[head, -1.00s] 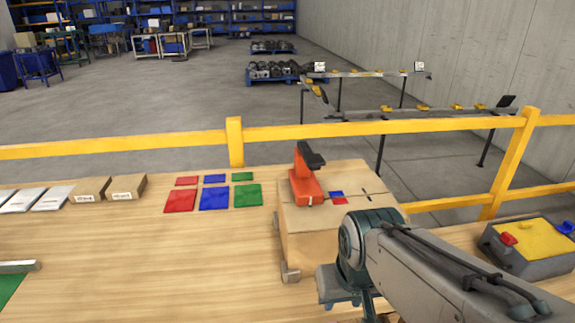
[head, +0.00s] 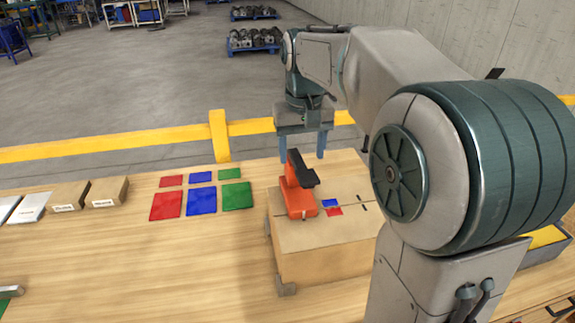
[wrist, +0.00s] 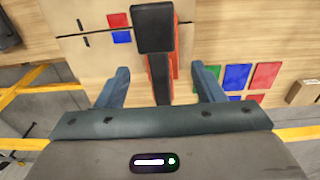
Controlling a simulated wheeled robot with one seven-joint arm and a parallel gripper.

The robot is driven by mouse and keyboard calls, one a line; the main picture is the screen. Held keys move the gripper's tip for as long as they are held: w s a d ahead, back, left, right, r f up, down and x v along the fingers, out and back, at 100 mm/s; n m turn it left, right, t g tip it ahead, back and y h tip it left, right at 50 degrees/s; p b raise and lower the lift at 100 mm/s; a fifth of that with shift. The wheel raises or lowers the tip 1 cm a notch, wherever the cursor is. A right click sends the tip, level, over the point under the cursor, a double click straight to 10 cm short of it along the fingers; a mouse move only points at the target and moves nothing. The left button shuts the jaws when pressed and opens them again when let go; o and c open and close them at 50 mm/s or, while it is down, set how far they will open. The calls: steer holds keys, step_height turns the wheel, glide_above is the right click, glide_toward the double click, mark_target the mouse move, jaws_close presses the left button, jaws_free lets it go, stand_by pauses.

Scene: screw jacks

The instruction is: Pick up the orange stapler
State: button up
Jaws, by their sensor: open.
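The orange stapler (head: 299,198) with a black top part stands on a cardboard box (head: 310,258) on the wooden table. My gripper (head: 303,153) is open and empty, its two blue fingers pointing down above and just behind the stapler in the head view. In the wrist view the stapler (wrist: 159,75) lies ahead of the open fingers, its orange body partly hidden under the black part. The black part reaches down the picture to between the finger bases, and the fingers (wrist: 163,85) stand on either side, apart from it.
Red, blue and green squares (head: 202,200) lie on the table left of the box. Small cartons (head: 107,192) stand farther left. A yellow rail (head: 218,135) runs behind the table. A grey bin with a yellow top (head: 545,238) is partly hidden by my arm at right.

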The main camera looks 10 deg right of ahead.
steer(key=p, duration=0.2)
glide_toward(296, 156)
steer(key=shift+g, duration=0.4)
steer(key=f, duration=0.7)
steer(key=shift+w+f, duration=0.25)
steer(key=shift+f, duration=0.05)
steer(key=shift+s+d+f+p, duration=0.15)
steer(key=shift+f+p, duration=0.35)
steer(key=shift+f, duration=0.85)
steer(key=shift+s+a+f+p, duration=0.1)
steer(key=shift+f+p, duration=0.35)
steer(key=shift+f, duration=0.95)
steer(key=shift+r, duration=0.1)
jaws_close()
